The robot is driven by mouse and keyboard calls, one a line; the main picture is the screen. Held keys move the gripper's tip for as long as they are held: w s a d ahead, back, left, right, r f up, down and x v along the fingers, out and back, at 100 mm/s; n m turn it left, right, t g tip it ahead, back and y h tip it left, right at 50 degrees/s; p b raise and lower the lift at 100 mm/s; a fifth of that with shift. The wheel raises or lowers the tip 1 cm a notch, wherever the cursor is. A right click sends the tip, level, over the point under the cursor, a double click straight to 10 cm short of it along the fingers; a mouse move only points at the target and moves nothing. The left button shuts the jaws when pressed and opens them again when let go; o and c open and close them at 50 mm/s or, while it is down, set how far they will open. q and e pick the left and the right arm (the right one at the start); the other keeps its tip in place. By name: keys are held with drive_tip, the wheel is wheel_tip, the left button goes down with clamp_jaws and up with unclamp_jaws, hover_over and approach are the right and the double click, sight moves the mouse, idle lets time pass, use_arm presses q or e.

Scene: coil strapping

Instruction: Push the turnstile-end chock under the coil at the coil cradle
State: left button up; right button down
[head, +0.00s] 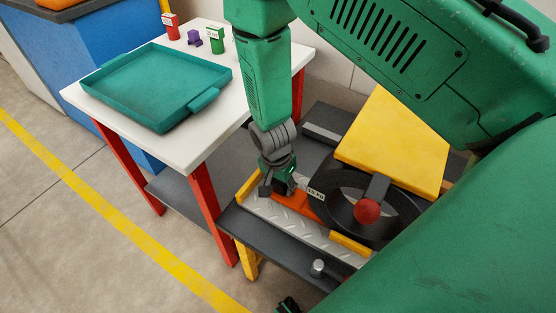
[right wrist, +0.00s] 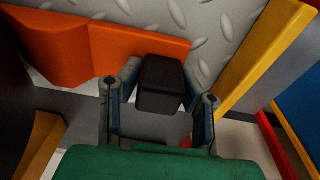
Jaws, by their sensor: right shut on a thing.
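The orange chock (head: 296,203) lies on the ribbed metal plate of the coil cradle (head: 285,227), at the left side of the dark coil (head: 337,207). Whether it touches the coil I cannot tell. My right gripper (head: 277,188) is shut on the chock's black handle block. In the right wrist view the fingers (right wrist: 161,100) stand on both sides of this black block (right wrist: 162,80), and the orange chock (right wrist: 95,50) extends left. A small dark and green part at the bottom edge of the head view may be my left gripper (head: 287,305); its jaws are not readable.
A yellow panel (head: 392,145) stands behind the coil, and a red ball knob (head: 367,211) is at its front. Yellow end bars (head: 249,188) edge the cradle. A white table (head: 180,150) with a teal tray (head: 122,118) and small boxes stands left.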

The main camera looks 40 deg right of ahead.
drive_tip(key=shift+s+d+p, duration=0.3)
drive_tip(key=shift+s+p, duration=0.1)
drive_tip(key=shift+s, duration=0.3)
drive_tip(key=c, duration=1)
unclamp_jaws()
drive_tip(key=shift+r, duration=0.25)
drive_tip(key=r, duration=0.3)
drive_tip(key=a+r, duration=0.1)
drive_tip(key=r, duration=0.7)
drive_tip(key=shift+a, duration=0.2)
drive_tip(key=w+r+p, duration=0.1)
drive_tip(key=r+p, duration=0.2)
drive_tip(key=w+a+r+p, duration=0.1)
drive_tip(key=r+p, duration=0.1)
drive_tip(key=shift+w+a+r, duration=0.1)
drive_tip(key=shift+w+r, duration=0.05)
drive_tip(key=shift+w, duration=0.2)
